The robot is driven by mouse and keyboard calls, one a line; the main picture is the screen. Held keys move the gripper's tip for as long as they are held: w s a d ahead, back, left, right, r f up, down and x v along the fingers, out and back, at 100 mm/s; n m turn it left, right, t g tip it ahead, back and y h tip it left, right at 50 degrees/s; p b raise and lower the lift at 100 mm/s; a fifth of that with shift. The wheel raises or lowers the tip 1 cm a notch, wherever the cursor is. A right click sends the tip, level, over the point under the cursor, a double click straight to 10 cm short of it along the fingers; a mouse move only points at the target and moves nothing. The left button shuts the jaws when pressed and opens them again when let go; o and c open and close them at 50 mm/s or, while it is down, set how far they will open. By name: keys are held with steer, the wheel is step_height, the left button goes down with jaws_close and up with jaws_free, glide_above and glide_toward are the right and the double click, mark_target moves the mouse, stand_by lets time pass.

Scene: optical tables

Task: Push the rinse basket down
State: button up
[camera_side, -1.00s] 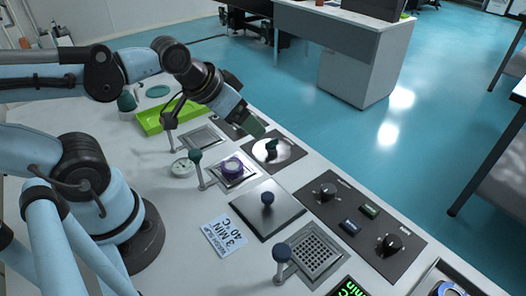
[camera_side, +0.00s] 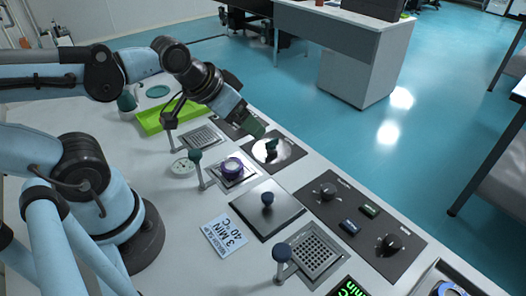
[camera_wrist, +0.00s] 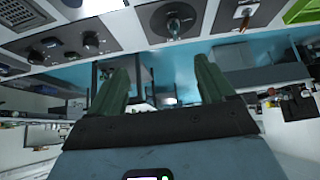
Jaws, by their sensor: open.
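Perforated baskets with upright knobbed handles sit in wells in the white bench; no label tells which is the rinse basket. One basket (camera_side: 320,248) with a blue-knobbed handle (camera_side: 282,253) is at the near right. Another basket (camera_side: 202,137) with a dark-knobbed handle (camera_side: 170,121) is at the back. Between them a green-knobbed handle (camera_side: 195,156) stands beside a well holding a purple-ringed part (camera_side: 231,167). My gripper (camera_side: 257,127) is over the bench's back part, above a round plate with a green knob (camera_side: 272,147). In the wrist view its green fingers (camera_wrist: 160,80) are apart and empty.
A square lid (camera_side: 280,222) with a blue knob lies mid-bench. A control panel with dials (camera_side: 360,214) runs along the right edge. A green tray (camera_side: 150,122) lies at the back left. A label card (camera_side: 224,235) lies on clear white bench.

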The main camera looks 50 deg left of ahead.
mark_target(194, 153)
steer(key=shift+s+a, duration=0.1)
steer(key=c, duration=0.4)
steer(key=s+r+n+g, duration=0.1)
steer(key=s+g, duration=0.1)
steer(key=s, duration=0.1)
steer(key=s+a+r+n+g, duration=0.1)
steer(key=s+n+g, duration=0.1)
steer(key=s, duration=0.2)
steer(key=s+a+r+n+g, duration=0.1)
steer(key=s+r+g, duration=0.1)
steer(key=s, duration=0.2)
steer(key=shift+a, duration=0.15)
jaws_close()
steer(key=shift+w+f, duration=0.1)
steer(key=shift+f, duration=0.05)
steer(key=shift+w+a+f, duration=0.1)
steer(key=shift+w+f, duration=0.05)
steer(key=shift+f, duration=1.45)
steer(key=shift+w+f, duration=0.15)
steer(key=shift+f, duration=1.65)
